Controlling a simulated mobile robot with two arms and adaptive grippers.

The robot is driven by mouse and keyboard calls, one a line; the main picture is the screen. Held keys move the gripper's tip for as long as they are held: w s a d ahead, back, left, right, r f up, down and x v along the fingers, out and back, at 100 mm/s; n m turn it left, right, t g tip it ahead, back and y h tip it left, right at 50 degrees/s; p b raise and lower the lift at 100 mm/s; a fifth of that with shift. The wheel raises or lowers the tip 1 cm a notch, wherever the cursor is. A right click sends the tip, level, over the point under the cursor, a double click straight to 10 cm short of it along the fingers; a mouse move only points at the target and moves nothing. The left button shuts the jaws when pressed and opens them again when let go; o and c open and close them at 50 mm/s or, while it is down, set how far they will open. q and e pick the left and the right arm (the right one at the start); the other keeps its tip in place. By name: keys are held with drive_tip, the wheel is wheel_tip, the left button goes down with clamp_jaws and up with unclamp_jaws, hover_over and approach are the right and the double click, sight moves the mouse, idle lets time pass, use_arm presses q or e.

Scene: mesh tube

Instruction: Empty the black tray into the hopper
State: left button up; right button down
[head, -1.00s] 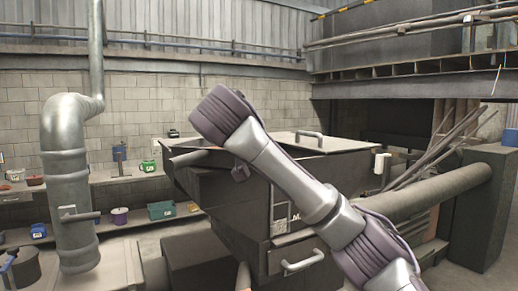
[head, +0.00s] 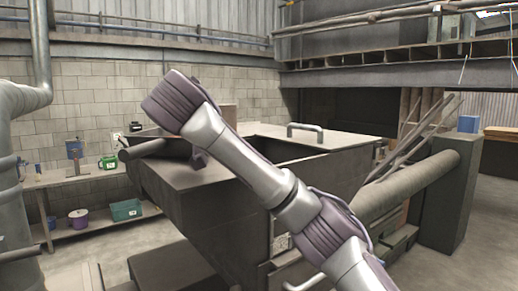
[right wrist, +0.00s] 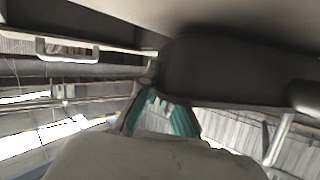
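The hopper (head: 245,205) is a large dark grey metal bin with sloping sides in the middle of the head view. Its flat top has a bar handle (head: 305,132). My right arm crosses in front of it and hides part of its mouth; that arm's gripper is out of sight in the head view. In the right wrist view my right gripper (right wrist: 155,98) shows teal finger parts beyond a pale rounded body. A large dark shape (right wrist: 235,78) lies close by the fingers. I cannot tell whether it is the black tray or whether the fingers grip it. My left gripper is not in view.
A shelf with a green box (head: 107,162), a teal crate (head: 126,210) and a purple pot (head: 78,219) stands at the left wall. A thick pipe (head: 408,185) runs right of the hopper to a dark post (head: 450,195). Open floor lies at the far right.

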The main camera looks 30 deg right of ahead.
drive_tip(key=shift+s+r, duration=0.15)
drive_tip(key=shift+r, duration=0.05)
drive_tip(key=shift+d+r+m+y, duration=0.15)
drive_tip(key=shift+d+m+y, duration=0.15)
drive_tip(key=shift+d, duration=0.1)
drive_tip(key=shift+s+d+r+y, duration=0.15)
drive_tip(key=shift+d+y, duration=0.1)
drive_tip(key=shift+y, duration=0.05)
drive_tip(key=shift+d+r+m+p, duration=0.15)
drive_tip(key=shift+d+m+p, duration=0.1)
drive_tip(key=shift+m+p, duration=0.05)
drive_tip(key=shift+s+d+f+m+y, duration=0.15)
drive_tip(key=shift+d+f+m+y, duration=0.1)
drive_tip(key=shift+d+m+y, duration=0.25)
drive_tip(key=shift+s+d+f+m+y, duration=0.1)
drive_tip(key=shift+d+f+m+y, duration=0.2)
drive_tip(key=shift+d, duration=0.4)
drive_tip(key=shift+s+d+f+m+y, duration=0.15)
drive_tip(key=shift+d+m+y, duration=0.05)
drive_tip(key=shift+d+y, duration=0.35)
idle(0.5)
drive_tip(key=shift+s+d+r+m+y, duration=0.15)
drive_tip(key=shift+d+r+m+y, duration=0.1)
drive_tip(key=shift+d, duration=0.25)
drive_tip(key=shift+s+d+r+m+y, duration=0.1)
drive_tip(key=shift+d+m+y, duration=0.15)
drive_tip(key=shift+d, duration=0.25)
